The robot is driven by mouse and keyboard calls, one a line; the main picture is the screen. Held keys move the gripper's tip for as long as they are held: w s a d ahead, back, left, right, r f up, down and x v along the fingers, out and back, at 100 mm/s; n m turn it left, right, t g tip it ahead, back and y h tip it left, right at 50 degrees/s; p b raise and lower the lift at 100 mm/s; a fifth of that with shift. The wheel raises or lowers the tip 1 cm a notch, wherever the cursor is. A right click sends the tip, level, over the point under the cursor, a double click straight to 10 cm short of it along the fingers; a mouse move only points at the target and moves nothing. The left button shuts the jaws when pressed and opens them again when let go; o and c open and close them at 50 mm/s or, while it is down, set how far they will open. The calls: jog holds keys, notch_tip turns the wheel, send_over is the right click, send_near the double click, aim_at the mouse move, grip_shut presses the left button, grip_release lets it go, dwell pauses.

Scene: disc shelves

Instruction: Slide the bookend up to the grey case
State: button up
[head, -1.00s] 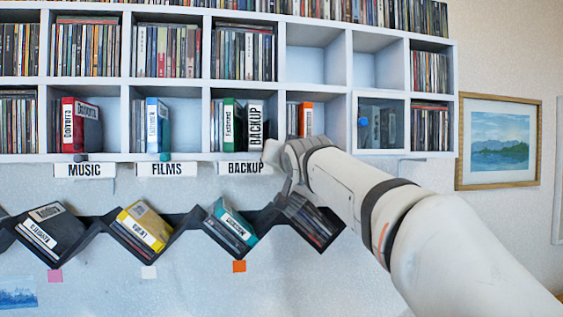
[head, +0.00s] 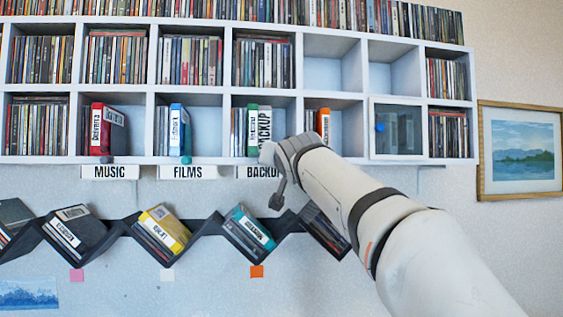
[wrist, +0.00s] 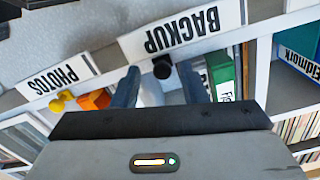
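My gripper (head: 268,152) is at the front edge of the BACKUP compartment. In the wrist view, which is upside down, its two fingers (wrist: 158,86) stand apart. A pale, smooth thing (wrist: 151,94) shows between them. It may be the bookend, but I cannot tell, nor whether a finger touches it. The green case (wrist: 222,78) also shows in the wrist view, right of the fingers. My gripper hides the compartment's lower right part.
A black knob (wrist: 162,67) sits at the shelf edge by the BACKUP sign (wrist: 181,31). The neighbouring compartment holds an orange case (head: 323,125). A zigzag rack (head: 122,226) hangs below.

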jog(key=shift+s, duration=0.1)
jog(key=b+v, duration=0.2)
jog(key=v, duration=0.5)
jog(key=shift+s+b, duration=0.35)
jog(key=shift+b, duration=0.05)
jog(key=shift+f, duration=0.1)
